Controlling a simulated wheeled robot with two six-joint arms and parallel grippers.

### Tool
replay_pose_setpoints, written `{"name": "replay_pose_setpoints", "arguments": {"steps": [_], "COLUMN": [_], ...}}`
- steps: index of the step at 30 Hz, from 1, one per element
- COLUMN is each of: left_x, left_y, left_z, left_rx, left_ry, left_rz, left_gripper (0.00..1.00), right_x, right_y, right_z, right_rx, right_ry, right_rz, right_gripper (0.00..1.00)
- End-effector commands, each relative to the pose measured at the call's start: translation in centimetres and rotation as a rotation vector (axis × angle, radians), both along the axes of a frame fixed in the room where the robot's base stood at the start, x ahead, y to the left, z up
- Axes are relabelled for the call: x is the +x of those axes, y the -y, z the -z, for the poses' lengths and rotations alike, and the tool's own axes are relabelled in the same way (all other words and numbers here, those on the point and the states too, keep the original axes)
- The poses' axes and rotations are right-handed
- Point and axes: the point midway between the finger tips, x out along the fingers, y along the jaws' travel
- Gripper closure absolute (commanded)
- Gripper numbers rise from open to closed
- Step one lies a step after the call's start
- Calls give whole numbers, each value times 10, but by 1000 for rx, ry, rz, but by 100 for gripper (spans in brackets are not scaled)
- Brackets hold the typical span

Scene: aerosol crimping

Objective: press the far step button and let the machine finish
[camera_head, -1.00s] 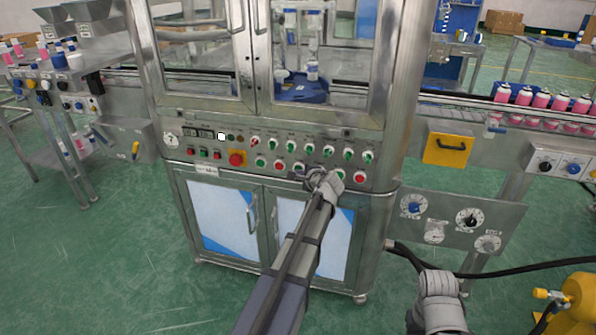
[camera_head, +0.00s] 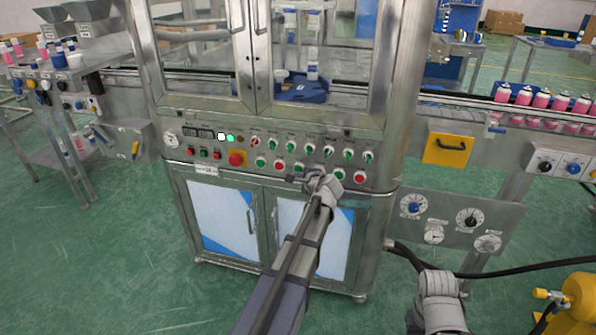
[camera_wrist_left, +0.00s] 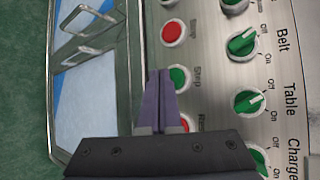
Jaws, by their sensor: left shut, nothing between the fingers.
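The crimping machine's steel panel (camera_head: 212,170) carries a lower row of green and red buttons under a row of green knobs. My left gripper (camera_head: 292,179) is in front of this row, shut and empty. In the left wrist view its fingertips (camera_wrist_left: 161,74) lie beside a green button (camera_wrist_left: 180,78) labelled Step, and overlap its edge in the picture. I cannot tell whether they touch it. A red button (camera_wrist_left: 172,32) is above it there, and another red one (camera_wrist_left: 185,122) is partly hidden by the gripper. Of my right arm only a grey link shows.
A red emergency button (camera_head: 236,159) is further left on the panel. Cabinet doors (camera_head: 223,215) with handles are below. A conveyor with pink cans (camera_head: 523,96) and a dial plate (camera_head: 460,220) are on the right. A black hose (camera_head: 520,270) crosses the floor.

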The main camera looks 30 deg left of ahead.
Motion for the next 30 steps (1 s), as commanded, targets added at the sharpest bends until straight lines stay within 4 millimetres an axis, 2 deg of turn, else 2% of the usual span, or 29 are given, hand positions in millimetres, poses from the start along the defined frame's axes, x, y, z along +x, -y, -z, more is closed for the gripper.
{"name": "replay_pose_setpoints", "arguments": {"steps": [8,24,30], "left_x": [-3,-48,-48], "left_y": [1,12,12], "left_z": [0,0,0], "left_rx": [0,0,0], "left_ry": [0,0,0], "left_rz": [0,0,0], "left_gripper": [100,100,100], "right_x": [0,0,0], "right_y": [0,0,0], "right_z": [0,0,0], "right_rx": [0,0,0], "right_ry": [0,0,0], "right_rz": [0,0,0], "right_gripper": [50,50,50]}}
